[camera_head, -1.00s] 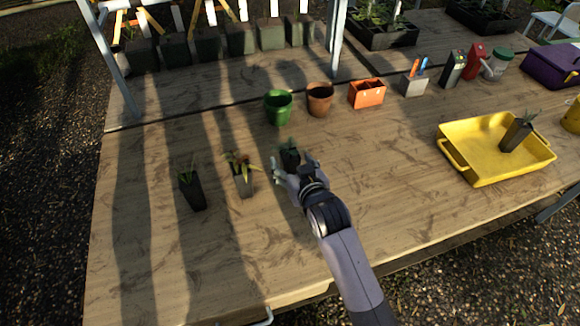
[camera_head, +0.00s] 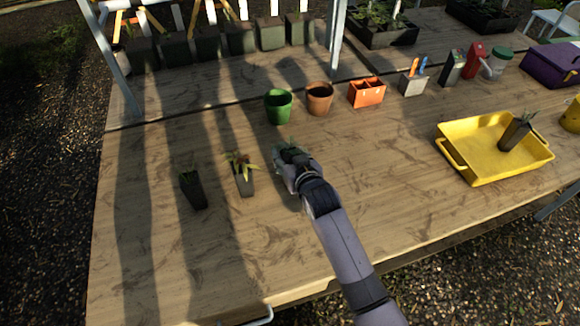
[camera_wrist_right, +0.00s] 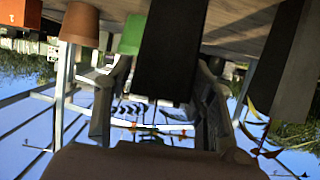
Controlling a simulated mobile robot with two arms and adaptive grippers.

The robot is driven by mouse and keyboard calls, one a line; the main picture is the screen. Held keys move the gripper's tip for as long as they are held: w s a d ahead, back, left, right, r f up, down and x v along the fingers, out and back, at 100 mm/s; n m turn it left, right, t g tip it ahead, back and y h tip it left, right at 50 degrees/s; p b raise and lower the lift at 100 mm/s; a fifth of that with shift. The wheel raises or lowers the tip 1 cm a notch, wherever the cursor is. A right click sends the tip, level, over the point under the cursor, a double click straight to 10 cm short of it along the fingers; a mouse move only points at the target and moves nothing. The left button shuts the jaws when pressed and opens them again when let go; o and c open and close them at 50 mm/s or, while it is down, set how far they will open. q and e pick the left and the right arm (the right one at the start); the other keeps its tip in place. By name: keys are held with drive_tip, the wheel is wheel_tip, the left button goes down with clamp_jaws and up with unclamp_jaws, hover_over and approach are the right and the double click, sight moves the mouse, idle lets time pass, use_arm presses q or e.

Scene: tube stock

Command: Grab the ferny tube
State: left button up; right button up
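Three dark tubes with plants are on the wooden table. The left one (camera_head: 193,190) has upright green leaves; the middle one (camera_head: 244,184) has yellow-green and reddish leaves. The third tube, with small green foliage (camera_head: 290,149), is mostly hidden by my right gripper (camera_head: 285,158). In the right wrist view its dark body (camera_wrist_right: 170,50) fills the space between my right gripper's fingers (camera_wrist_right: 162,75). The finger on the right seems against it; a thin gap seems to show at the other, so the grip is unclear. Another plant is in a tube (camera_head: 514,132) in the yellow tray. My left gripper is out of view.
A green pot (camera_head: 278,106) and a terracotta pot (camera_head: 319,98) stand behind the gripper. An orange caddy (camera_head: 366,92) and a grey holder (camera_head: 412,84) are to their right. The yellow tray (camera_head: 450,154) is at the right. The front of the table is mostly clear.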

drive_tip(key=c, duration=0.9)
drive_tip(key=shift+r, duration=0.1)
